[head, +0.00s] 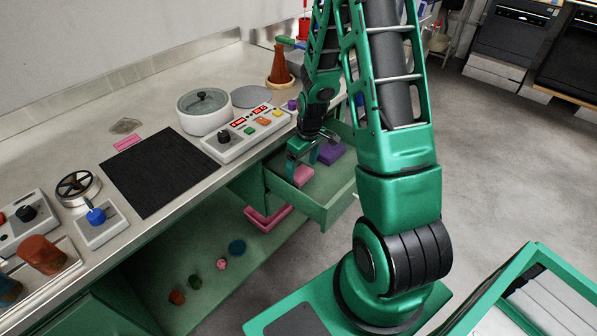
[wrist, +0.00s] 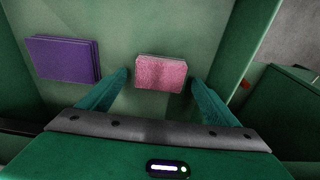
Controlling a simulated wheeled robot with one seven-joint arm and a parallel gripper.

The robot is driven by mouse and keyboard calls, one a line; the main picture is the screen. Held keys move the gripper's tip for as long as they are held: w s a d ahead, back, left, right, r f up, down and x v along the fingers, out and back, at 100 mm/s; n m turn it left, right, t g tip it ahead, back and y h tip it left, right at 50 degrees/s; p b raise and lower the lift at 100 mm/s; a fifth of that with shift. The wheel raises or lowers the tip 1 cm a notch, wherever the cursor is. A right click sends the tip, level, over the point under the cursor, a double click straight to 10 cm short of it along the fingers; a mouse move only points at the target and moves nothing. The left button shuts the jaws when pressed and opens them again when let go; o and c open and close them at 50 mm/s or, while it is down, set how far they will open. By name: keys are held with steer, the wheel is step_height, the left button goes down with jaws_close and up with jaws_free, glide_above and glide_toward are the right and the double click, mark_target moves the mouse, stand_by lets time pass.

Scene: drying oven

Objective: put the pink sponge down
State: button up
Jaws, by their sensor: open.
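The pink sponge (wrist: 161,73) lies flat on the floor of an open green drawer (head: 338,198). In the wrist view it lies between and just beyond the tips of my gripper (wrist: 160,82), with a gap on both sides. My gripper (head: 315,150) is open and reaches down into the drawer in the head view. There the sponge (head: 301,175) shows partly behind the fingers. The wrist view does not settle the height of the fingertips above the drawer floor.
A purple block (wrist: 63,58) lies left of the sponge in the wrist view; the head view shows it too (head: 331,153). A pink tray (head: 267,217) is below the drawer. The counter holds a white pot (head: 204,112), a button panel (head: 247,133) and a black mat (head: 160,172).

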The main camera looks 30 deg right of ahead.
mark_target(302, 175)
steer(key=s+d+r+m, duration=0.1)
steer(key=s+r, duration=0.2)
steer(key=r, duration=0.5)
steer(key=s+r+m, duration=0.1)
steer(key=s+r, duration=0.2)
steer(key=r, duration=0.4)
steer(key=s+a+r+m, duration=0.1)
steer(key=s+r+m, duration=0.2)
steer(key=s, duration=0.8)
steer(key=s+a+r+m+g, duration=0.1)
steer(key=s+r+m, duration=0.3)
steer(key=s+r, duration=0.4)
steer(key=s, duration=0.3)
steer(key=shift+s, duration=0.15)
steer(key=shift+o, duration=0.5)
